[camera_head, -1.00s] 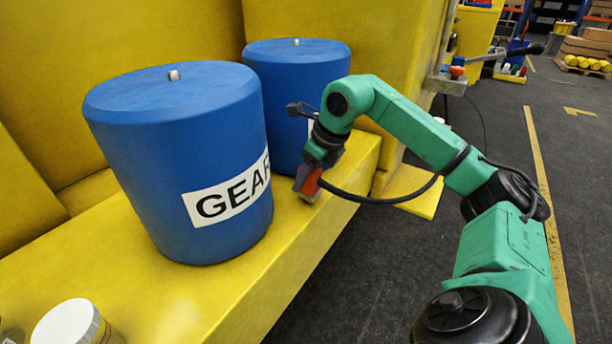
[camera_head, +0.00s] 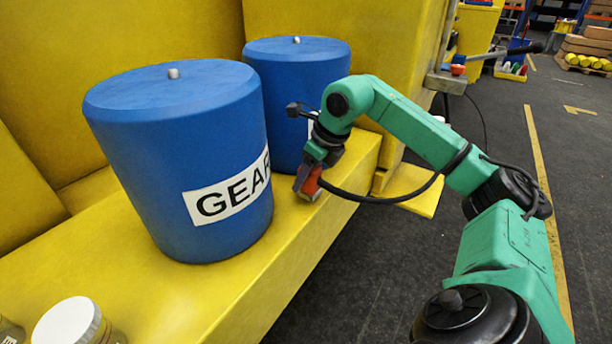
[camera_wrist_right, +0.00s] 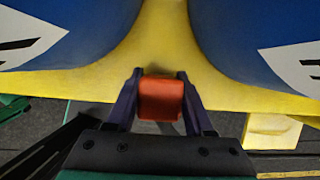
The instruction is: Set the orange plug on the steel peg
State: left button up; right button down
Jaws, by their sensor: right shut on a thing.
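The orange plug (camera_wrist_right: 160,98) is a red-orange block between the two fingers of my right gripper (camera_wrist_right: 160,78). The gripper is shut on it. In the head view the plug (camera_head: 314,179) shows partly beside the finger of the right gripper (camera_head: 308,184), low at the yellow ledge; I cannot tell whether it touches the ledge. A short steel peg (camera_head: 173,73) stands on top of the near blue cylinder (camera_head: 170,150), marked "GEAR". Another small steel peg (camera_head: 296,40) tops the far blue cylinder (camera_head: 296,85). My left gripper is not in view.
Both cylinders stand on the yellow ledge (camera_head: 120,300), with its open edge to the right. A white-lidded jar (camera_head: 68,325) stands at the lower left. A metal lever (camera_head: 500,55) and fixture are at the upper right.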

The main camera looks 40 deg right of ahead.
jog(key=shift+f+b, duration=0.6)
jog(key=shift+f, duration=0.15)
jog(key=shift+c, duration=1)
grip_release()
jog(key=p+v, duration=0.2)
jog(key=v, duration=1.2)
jog(key=shift+r+p, duration=0.25)
jog(key=shift+p, duration=0.05)
jog(key=shift+s, duration=0.1)
